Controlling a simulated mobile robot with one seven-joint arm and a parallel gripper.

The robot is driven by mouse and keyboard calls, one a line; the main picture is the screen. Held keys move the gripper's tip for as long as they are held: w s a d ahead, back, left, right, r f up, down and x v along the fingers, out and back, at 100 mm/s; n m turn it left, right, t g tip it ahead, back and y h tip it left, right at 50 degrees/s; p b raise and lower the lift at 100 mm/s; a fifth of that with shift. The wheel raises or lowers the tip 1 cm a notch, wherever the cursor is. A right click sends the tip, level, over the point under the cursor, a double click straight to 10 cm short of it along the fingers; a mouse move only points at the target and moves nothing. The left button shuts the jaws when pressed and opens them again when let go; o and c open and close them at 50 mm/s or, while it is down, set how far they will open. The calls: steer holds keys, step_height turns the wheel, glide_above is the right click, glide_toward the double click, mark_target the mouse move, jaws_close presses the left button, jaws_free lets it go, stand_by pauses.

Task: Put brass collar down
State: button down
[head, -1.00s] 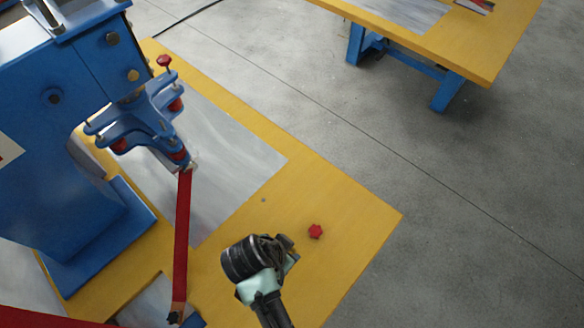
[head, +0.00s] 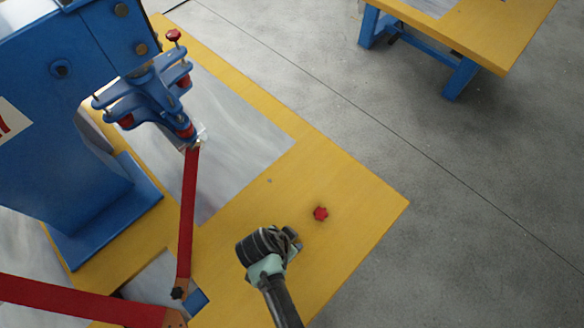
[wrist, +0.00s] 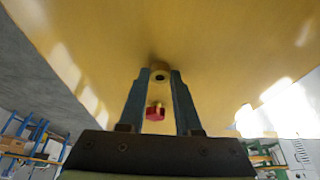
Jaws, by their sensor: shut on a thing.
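The brass collar (wrist: 160,75) shows in the wrist view as a small yellowish ring with a dark hole, between the tips of my gripper (wrist: 159,80). My gripper is shut on it. The yellow table top (wrist: 230,60) fills the view just beyond the collar, with a dark shadow close to it. I cannot tell whether the collar touches the table. In the head view my gripper (head: 295,240) is low over the yellow table near its right part, and the collar is hidden.
A red knob (head: 320,213) lies on the table right beside my gripper; it also shows in the wrist view (wrist: 155,112). A blue machine (head: 75,130) with a red bar (head: 188,215) stands to the left. Bare yellow table (head: 340,190) lies toward the right corner.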

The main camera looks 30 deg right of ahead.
steer(key=c, duration=0.6)
jaws_free()
steer(key=shift+f, duration=0.1)
